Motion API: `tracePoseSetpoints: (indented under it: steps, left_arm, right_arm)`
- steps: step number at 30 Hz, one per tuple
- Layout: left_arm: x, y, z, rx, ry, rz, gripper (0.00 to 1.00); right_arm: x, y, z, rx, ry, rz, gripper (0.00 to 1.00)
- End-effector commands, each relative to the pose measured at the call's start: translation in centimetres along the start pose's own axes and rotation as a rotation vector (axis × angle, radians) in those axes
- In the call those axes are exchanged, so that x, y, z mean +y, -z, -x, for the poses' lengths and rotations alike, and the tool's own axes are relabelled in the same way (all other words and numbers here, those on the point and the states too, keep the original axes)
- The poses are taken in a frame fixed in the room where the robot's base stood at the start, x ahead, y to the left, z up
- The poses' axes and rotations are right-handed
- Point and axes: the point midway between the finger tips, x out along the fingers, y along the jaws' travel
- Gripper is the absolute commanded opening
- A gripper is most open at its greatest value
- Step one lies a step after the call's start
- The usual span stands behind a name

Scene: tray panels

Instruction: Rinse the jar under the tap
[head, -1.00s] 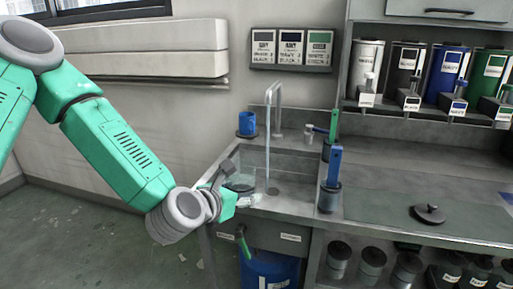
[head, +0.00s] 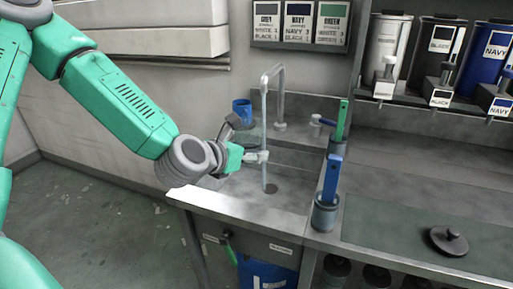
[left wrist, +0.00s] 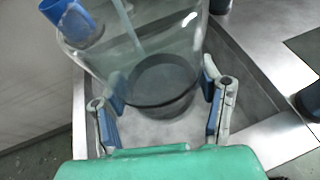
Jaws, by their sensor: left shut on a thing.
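The jar (left wrist: 150,60) is clear glass and sits between the fingers of my left gripper (left wrist: 165,95) in the left wrist view, with a dark round end low in the picture. In the head view my left gripper (head: 252,157) is over the sink (head: 235,195), close to the water stream. The clear jar is hard to make out there. The tap (head: 273,72) is a grey bent spout, and a pale stream (head: 264,140) runs down from it. The stream also shows through the glass in the left wrist view (left wrist: 128,28); I cannot tell whether it enters the jar. My right gripper is out of view.
A blue cup (head: 242,110) stands at the back left of the sink. A dark lid (head: 448,240) lies on the counter. Paint canisters (head: 438,52) line the shelf behind.

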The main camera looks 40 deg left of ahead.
Motion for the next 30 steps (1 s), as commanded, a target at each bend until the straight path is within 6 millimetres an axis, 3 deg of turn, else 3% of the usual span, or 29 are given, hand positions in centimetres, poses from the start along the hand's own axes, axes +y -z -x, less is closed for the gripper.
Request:
tracePoseSetpoints:
  steps: [5, 17, 30]
  left_arm:
    - [0.8, -0.1, -1.6, -0.002, -0.003, 0.004, 0.21]
    - [0.5, -1.0, -5.4, -0.002, -0.006, -0.01, 0.21]
    - [2.5, -1.3, -9.8, -0.001, -0.002, 0.001, 0.21]
  right_arm:
    - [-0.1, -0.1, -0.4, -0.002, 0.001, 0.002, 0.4]
    - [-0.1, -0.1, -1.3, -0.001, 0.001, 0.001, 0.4]
    - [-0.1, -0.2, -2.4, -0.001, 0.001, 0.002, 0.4]
